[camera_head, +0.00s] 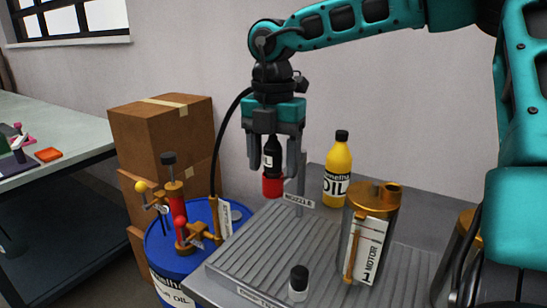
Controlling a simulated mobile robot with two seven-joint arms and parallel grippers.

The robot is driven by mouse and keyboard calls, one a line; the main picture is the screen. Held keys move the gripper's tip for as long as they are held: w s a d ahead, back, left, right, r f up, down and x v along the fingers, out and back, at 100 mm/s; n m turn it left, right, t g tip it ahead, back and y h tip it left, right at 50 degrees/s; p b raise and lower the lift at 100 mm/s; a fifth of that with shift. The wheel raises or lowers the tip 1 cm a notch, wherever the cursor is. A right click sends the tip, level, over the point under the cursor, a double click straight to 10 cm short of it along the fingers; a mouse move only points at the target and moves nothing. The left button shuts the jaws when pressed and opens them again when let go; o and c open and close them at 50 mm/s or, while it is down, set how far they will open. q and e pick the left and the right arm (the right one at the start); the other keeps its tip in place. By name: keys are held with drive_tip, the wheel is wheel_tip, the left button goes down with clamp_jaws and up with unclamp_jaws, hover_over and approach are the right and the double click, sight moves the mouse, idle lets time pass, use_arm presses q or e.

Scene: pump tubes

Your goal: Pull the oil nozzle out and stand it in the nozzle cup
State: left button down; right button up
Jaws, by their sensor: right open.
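My right gripper (274,160) hangs pointing down, open, above the back of the grey ribbed tray. A black item with a red lower part (272,186) shows between its fingers; I cannot tell whether it is between them or behind them. A black hose (216,150) arcs from behind the gripper down to a brass fitting (214,208) beside the pump (180,222). The nozzle itself cannot be clearly told apart. A grey post with a "NOZZLE" sign (299,200) stands right of the gripper; no cup is clearly seen there. My left gripper is not in view.
The pump stands on a blue drum (165,262). A yellow oil bottle (338,170), a brass motor cylinder (370,235) and a small black-capped white bottle (298,283) stand on or by the ribbed tray (270,245). Cardboard boxes (160,130) stand behind the drum.

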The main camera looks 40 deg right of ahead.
wheel_tip(320, 180, up, 13)
drive_tip(key=p, duration=0.2)
drive_tip(key=shift+p, duration=0.4)
idle(0.6)
